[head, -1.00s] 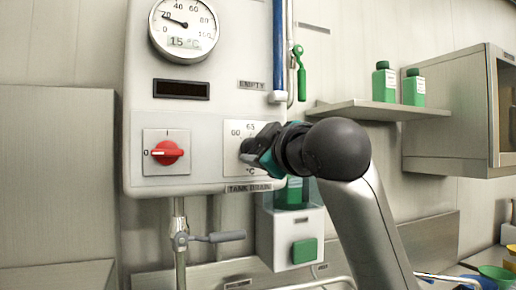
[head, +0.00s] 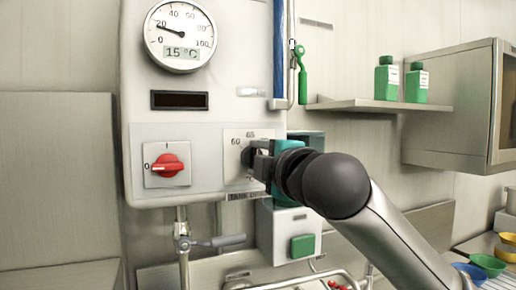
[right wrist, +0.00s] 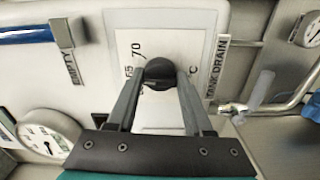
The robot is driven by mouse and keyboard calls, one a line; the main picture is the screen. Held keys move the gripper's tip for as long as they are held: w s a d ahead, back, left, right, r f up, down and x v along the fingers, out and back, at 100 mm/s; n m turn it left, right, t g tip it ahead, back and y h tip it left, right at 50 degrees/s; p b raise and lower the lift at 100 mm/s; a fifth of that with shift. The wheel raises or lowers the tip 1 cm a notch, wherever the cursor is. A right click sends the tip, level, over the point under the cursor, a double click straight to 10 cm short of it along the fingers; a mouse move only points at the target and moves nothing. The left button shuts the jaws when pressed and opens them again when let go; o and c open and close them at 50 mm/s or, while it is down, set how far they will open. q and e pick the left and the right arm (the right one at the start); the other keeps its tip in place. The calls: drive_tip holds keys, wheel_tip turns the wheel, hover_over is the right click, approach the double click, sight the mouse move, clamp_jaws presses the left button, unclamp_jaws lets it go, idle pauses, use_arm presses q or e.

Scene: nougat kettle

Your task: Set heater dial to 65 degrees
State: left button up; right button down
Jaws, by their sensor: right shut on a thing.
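The heater dial is a black knob (right wrist: 159,72) on a white plate (head: 232,174) with printed numbers, on the grey control panel. In the head view the knob is mostly hidden by my right gripper (head: 254,157). In the right wrist view my right gripper (right wrist: 160,78) is shut on the knob, a finger on each side. Marks 65 and 70 show beside the knob in that view. Where the knob's pointer stands cannot be made out. The round gauge (head: 180,20) above reads 15 °C on its display. My left gripper is out of view.
A red rotary switch (head: 167,165) sits left of the dial. A dark display (head: 180,100) is above it. A grey valve handle (head: 222,241) and a box with a green button (head: 302,245) are below. Green bottles (head: 387,75) stand on a shelf (head: 370,105) at right.

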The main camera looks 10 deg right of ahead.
drive_tip(key=shift+n+p, duration=0.3)
drive_tip(key=shift+n, duration=0.1)
drive_tip(key=shift+c, duration=1.5)
unclamp_jaws()
drive_tip(key=s+d+b, duration=0.3)
drive_tip(key=s+b, duration=0.4)
drive_tip(key=s, duration=0.8)
